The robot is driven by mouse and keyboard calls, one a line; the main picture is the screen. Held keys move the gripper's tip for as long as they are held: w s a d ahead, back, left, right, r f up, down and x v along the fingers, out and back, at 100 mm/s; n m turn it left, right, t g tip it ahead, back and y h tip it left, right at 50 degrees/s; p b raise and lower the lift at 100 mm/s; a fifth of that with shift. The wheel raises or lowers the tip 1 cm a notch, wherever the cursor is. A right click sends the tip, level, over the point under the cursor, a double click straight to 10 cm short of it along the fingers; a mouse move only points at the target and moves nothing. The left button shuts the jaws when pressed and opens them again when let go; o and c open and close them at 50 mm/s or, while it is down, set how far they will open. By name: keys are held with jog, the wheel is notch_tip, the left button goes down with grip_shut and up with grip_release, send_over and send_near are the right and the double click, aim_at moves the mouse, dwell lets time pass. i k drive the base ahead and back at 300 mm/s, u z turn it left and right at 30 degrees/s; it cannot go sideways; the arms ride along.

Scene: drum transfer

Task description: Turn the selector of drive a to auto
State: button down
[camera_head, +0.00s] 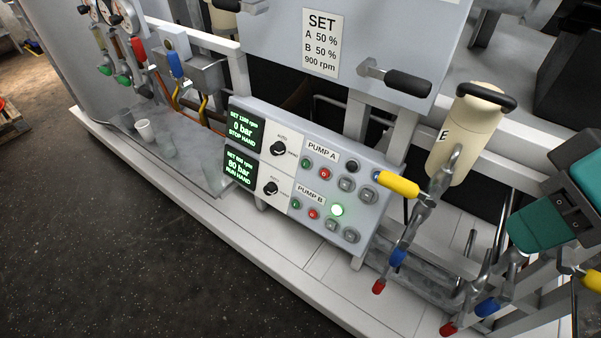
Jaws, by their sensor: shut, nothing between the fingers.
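The control panel (365,172) stands tilted in the middle of the view. Its upper row is marked PUMP A; no label reading "drive a" is legible. The PUMP A selector (278,148) is a round black knob with AUTO printed above it and another small label to its right. Its pointer is too small to read surely. The display beside it (243,129) shows 0 bar, STOP HAND. The PUMP B selector (271,188) is a like knob below, and its display (239,169) shows 90 bar, RUN HAND. My gripper is not in view.
A yellow-handled lever (398,184) and a cream cylinder marked E (462,140) stand at the panel's right. A black handle (407,83) juts out above. Dark floor (130,250) lies open in front.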

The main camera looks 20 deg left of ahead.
aim_at(277, 148)
jog(key=u, duration=2.35)
jog(key=i, duration=1)
jog(key=z, duration=1.85)
